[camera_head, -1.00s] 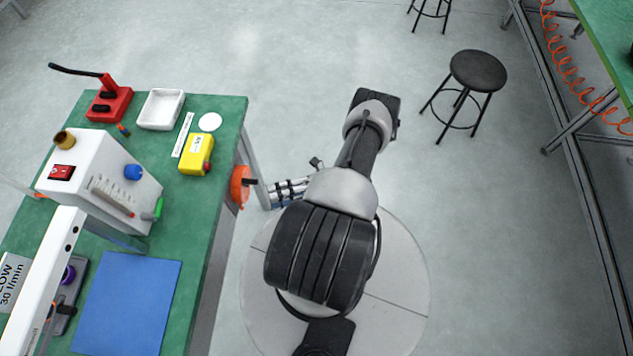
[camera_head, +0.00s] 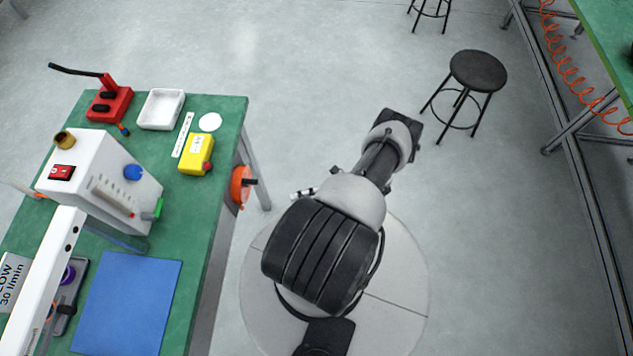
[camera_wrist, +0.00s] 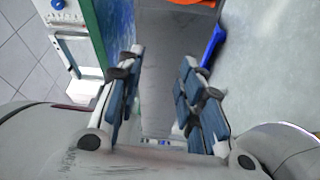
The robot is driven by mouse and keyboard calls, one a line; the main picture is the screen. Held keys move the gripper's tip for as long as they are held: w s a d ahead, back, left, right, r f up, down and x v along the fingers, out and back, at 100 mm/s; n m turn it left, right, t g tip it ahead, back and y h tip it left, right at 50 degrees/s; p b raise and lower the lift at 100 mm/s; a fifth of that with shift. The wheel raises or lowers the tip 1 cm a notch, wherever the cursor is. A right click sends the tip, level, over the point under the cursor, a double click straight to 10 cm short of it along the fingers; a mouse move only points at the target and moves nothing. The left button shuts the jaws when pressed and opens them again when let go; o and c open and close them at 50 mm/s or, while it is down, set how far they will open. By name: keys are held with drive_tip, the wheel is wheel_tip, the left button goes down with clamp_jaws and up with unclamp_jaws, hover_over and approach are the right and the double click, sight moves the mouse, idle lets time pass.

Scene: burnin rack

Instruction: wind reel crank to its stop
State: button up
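The orange reel (camera_head: 240,186) is mounted on the right side of the green bench, and its short black crank handle (camera_head: 251,182) sticks out to the right. In the wrist view a part of the orange reel (camera_wrist: 188,2) shows at the top edge. My gripper (camera_wrist: 163,92) is open, its two blue-padded fingers wide apart with nothing held between them. In the head view my arm hides most of it; only a small tip (camera_head: 303,193) shows, to the right of the reel and apart from it.
The green bench (camera_head: 222,135) carries a yellow box (camera_head: 196,155), a white tray (camera_head: 161,109), a white flow unit (camera_head: 90,180) and a blue mat (camera_head: 128,305). A black stool (camera_head: 478,72) stands at upper right.

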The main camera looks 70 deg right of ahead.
drive_tip(key=shift+s+d+f, duration=0.1)
drive_tip(key=shift+s+f, duration=0.2)
drive_tip(key=shift+s, duration=0.5)
drive_tip(key=shift+s+d+f, duration=0.15)
drive_tip(key=shift+s+f, duration=0.15)
drive_tip(key=shift+s, duration=0.5)
drive_tip(key=shift+s+d+f, duration=0.1)
drive_tip(key=shift+s+f, duration=0.2)
drive_tip(key=shift+s, duration=0.5)
